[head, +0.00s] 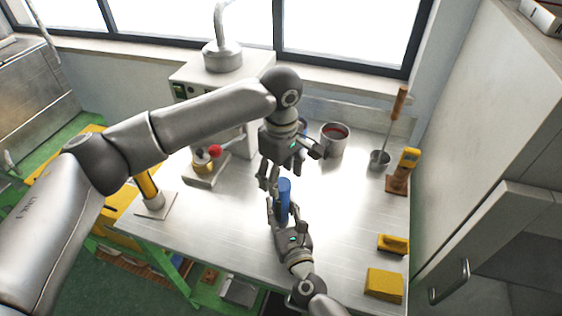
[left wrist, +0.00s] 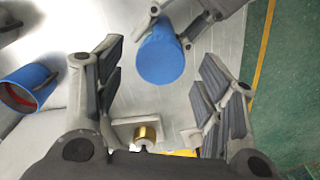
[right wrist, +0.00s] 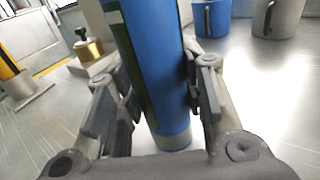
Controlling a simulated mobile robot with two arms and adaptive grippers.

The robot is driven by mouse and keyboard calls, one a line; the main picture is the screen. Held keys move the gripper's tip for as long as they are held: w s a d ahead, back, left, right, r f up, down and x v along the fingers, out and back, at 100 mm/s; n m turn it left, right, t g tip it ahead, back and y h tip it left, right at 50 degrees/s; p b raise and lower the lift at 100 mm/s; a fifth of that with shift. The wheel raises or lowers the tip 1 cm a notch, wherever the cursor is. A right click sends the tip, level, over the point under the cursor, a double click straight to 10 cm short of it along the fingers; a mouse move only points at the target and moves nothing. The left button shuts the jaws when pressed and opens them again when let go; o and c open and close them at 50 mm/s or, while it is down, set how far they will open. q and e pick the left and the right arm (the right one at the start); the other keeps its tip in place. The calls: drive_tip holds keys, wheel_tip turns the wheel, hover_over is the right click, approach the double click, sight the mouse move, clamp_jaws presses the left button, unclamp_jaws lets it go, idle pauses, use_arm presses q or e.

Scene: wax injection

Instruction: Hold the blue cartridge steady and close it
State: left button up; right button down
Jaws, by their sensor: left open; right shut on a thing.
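The blue cartridge (head: 285,188) stands upright above the steel table, near its middle. My right gripper (head: 281,208) is shut around its body. In the right wrist view the cartridge (right wrist: 158,75) sits between the finger pads, with a dark green label strip and a pale lower rim; its top is out of frame. My left gripper (head: 274,172) is open and empty just above the cartridge, pointing down. In the left wrist view the cartridge's round blue top (left wrist: 160,60) shows beyond and between the open fingers. I cannot tell whether that top is a separate cap.
A blue mug with red contents (left wrist: 28,88) and a metal pot (head: 334,140) stand behind. A brass-topped fixture (head: 205,160) is to the left, the wax machine (head: 215,80) at the back. A ladle (head: 380,160) and yellow blocks (head: 384,284) are right.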

use_arm(q)
drive_tip(key=shift+f, duration=0.95)
